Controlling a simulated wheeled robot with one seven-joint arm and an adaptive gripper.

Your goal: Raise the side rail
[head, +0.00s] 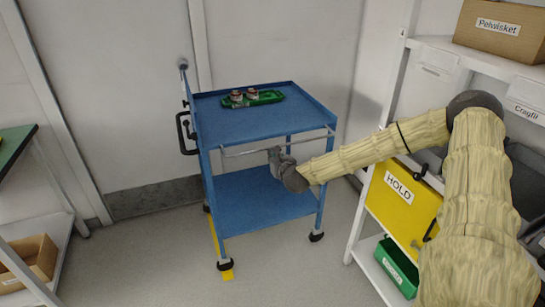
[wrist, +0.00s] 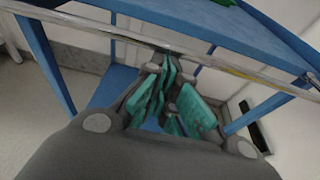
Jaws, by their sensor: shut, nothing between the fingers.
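The side rail (head: 250,149) is a thin grey metal bar along the near side of a blue cart (head: 225,128). It sits just below the front edge of the cart's top tray. The rail also crosses the upper part of the wrist view (wrist: 105,30) on a slant. My gripper (head: 274,153) is at the middle of the rail, reaching in from the right. In the wrist view my gripper (wrist: 167,65) has its teal-padded fingers shut and empty, with tips close by the rail. I cannot tell whether they touch it.
A green tray (head: 268,98) with small metal parts sits on the cart top. A black handle (head: 184,132) is at the cart's left end. Floor in front is clear.

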